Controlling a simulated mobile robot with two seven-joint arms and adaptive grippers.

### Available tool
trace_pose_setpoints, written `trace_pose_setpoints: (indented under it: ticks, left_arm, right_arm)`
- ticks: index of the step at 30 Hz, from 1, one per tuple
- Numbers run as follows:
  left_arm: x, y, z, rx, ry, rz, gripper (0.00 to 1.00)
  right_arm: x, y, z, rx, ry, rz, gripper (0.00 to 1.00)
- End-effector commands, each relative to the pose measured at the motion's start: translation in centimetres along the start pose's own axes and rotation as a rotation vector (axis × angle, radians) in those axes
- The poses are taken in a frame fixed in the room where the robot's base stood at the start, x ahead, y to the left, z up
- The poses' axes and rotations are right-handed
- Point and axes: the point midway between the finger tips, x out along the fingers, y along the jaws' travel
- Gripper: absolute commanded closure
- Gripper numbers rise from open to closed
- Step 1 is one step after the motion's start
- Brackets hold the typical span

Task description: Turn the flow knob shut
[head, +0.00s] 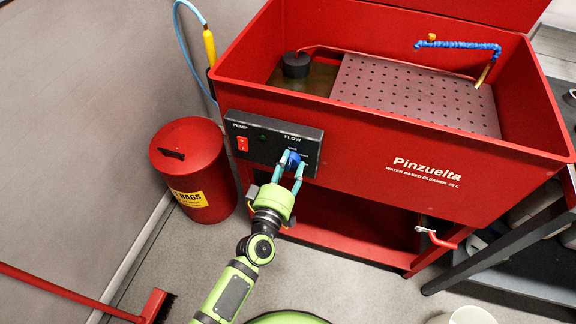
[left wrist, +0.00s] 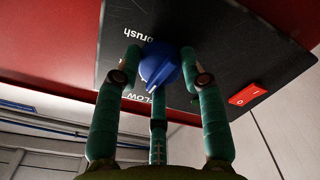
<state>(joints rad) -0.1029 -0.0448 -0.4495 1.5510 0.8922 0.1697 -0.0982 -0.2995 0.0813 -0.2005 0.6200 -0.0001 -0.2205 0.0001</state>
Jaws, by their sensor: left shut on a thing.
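The blue flow knob (head: 291,160) sits on the right part of a black control panel (head: 262,130) on the front of the red parts washer. My left gripper (head: 289,172) reaches up to it from below and is shut on the knob. In the left wrist view the blue knob (left wrist: 158,66) shows between the teal fingers (left wrist: 160,80), with its raised ridge pointing down and to the left. Two fingers stand at its sides and one below it. The word "brush" shows next to it, and "FLOW" is partly hidden behind the fingers. My right gripper is not in view.
A red pump switch (head: 242,144) is at the panel's left; it also shows in the left wrist view (left wrist: 247,94). A red rags bin (head: 190,170) stands left of the washer (head: 400,145). A red-handled drain valve (head: 436,238) juts out lower right. A broom (head: 155,305) lies lower left.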

Motion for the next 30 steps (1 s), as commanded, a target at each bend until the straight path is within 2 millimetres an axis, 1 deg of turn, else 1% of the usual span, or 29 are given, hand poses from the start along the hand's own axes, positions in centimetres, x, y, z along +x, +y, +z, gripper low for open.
trace_pose_setpoints:
  ticks: [1,10,27,28,29,30]
  left_arm:
    - [-0.21,-0.28,0.62,-0.032,-0.015,-0.005,0.91]
    - [-0.23,-0.21,0.68,-0.159,-0.017,-0.006,0.91]
    - [-0.25,-0.15,0.78,-0.194,-0.019,-0.006,0.91]
    - [-0.25,-0.15,0.78,-0.194,-0.019,-0.006,0.55]
    - [-0.25,-0.15,0.79,-0.194,-0.019,-0.006,0.43]
    - [-0.25,-0.14,0.78,-0.194,-0.019,-0.006,0.35]
  right_arm:
    - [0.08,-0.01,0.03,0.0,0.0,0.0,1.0]
    - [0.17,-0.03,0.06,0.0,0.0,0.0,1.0]
    - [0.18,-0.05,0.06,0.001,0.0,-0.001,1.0]
    - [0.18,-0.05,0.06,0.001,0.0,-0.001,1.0]
    - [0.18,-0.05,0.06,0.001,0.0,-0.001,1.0]
    - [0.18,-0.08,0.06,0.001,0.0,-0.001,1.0]
